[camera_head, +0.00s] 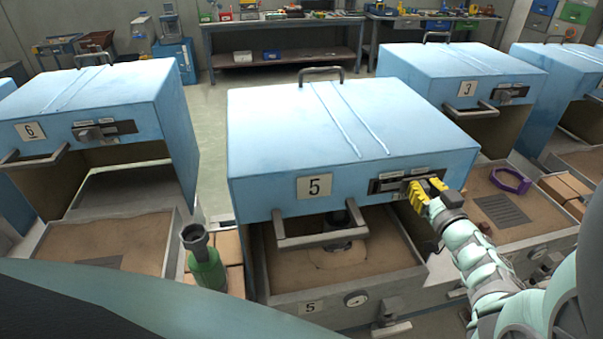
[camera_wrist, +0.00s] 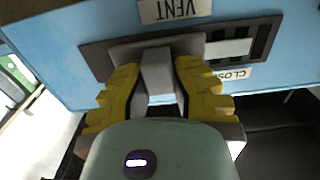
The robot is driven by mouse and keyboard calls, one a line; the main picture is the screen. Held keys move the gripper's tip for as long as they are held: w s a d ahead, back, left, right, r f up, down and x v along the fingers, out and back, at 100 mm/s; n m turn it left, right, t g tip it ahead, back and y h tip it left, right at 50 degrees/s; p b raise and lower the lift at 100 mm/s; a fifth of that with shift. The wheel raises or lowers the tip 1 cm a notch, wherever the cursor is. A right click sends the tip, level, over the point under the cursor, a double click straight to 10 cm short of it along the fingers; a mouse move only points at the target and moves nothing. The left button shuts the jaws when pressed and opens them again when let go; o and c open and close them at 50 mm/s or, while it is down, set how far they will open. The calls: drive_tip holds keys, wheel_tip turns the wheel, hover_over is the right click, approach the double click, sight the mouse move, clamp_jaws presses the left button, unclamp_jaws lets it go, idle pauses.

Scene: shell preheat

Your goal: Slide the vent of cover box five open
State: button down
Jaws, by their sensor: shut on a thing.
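Cover box five (camera_head: 262,150) is a light blue box with a "5" plate, raised over a sand-filled tray. Its vent (camera_head: 395,184) is a dark slotted frame at the right of the front face. The vent also shows upside down in the wrist view (camera_wrist: 262,45), with a grey slide plate and several dark slots uncovered beside it. My gripper (camera_head: 424,190) has yellow fingers shut around the grey vent knob (camera_wrist: 158,76), one finger on each side. In the head view the fingers hide the knob. The "VENT" and "CLOSED" labels are partly cut off or turned over.
A front handle (camera_head: 322,238) juts out left of the vent. A green bottle (camera_head: 206,268) stands left of the tray (camera_head: 320,296). Boxes six (camera_head: 100,95) and three (camera_head: 460,70) stand on either side. A purple ring (camera_head: 510,180) lies in the right tray.

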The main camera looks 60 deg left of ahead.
drive_tip(key=shift+w+d+f, duration=0.1)
drive_tip(key=shift+w+d, duration=0.1)
drive_tip(key=c, duration=1.1)
unclamp_jaws()
drive_tip(key=shift+c, duration=0.2)
drive_tip(key=o, duration=0.4)
drive_tip(key=shift+c, duration=0.2)
drive_tip(key=v, duration=1.2)
